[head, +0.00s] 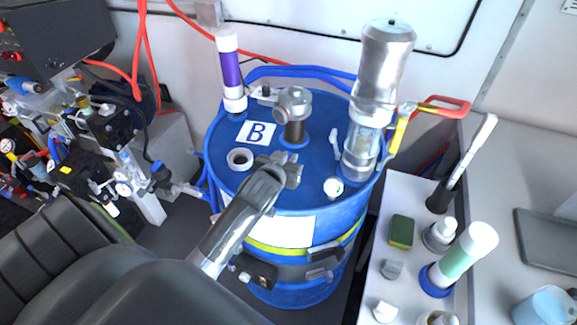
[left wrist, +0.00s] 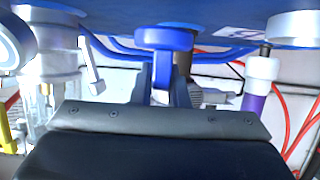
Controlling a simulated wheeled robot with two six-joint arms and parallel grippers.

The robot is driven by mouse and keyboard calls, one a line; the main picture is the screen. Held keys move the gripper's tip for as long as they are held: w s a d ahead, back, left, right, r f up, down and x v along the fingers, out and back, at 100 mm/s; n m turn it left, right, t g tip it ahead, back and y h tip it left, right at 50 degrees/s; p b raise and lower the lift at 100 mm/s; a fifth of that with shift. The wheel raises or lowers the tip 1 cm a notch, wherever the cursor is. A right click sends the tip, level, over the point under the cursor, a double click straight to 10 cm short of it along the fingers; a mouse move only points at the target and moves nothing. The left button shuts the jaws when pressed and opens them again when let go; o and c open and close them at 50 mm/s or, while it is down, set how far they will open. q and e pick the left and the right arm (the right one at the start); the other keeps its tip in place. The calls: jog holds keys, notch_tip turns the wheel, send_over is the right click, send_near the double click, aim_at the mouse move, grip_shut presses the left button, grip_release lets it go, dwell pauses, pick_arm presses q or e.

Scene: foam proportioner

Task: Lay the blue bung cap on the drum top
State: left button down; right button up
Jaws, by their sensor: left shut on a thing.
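The blue drum (head: 225,185) stands in the middle of the head view, with a flat blue top carrying several fittings. My left gripper (head: 288,172) reaches over the front of the drum top, jaws shut. In the left wrist view, the blue bung cap (left wrist: 165,38) sits between the jaws of my gripper (left wrist: 165,85), its wide round head beyond the fingertips. The drum top (left wrist: 215,12) shows close by there; I cannot tell whether the cap touches it. In the head view the cap blends with the drum and is hidden by the gripper. My right gripper is not in view.
On the drum top stand a white ring (head: 240,159), a pipe fitting (head: 294,104), a purple-banded cylinder (head: 231,72), a metal and glass pump (head: 382,90) and a round white piece (head: 333,187). A white counter (head: 400,190) with bottles and a sponge (head: 402,232) is at right.

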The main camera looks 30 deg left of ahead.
pick_arm(q)
notch_tip(320, 180, down, 3)
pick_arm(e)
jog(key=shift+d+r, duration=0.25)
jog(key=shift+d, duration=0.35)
pick_arm(q)
jog(key=shift+f, duration=0.15)
jog(key=c, duration=1.4)
grip_release()
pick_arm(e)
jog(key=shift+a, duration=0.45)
pick_arm(q)
jog(key=shift+s, duration=0.15)
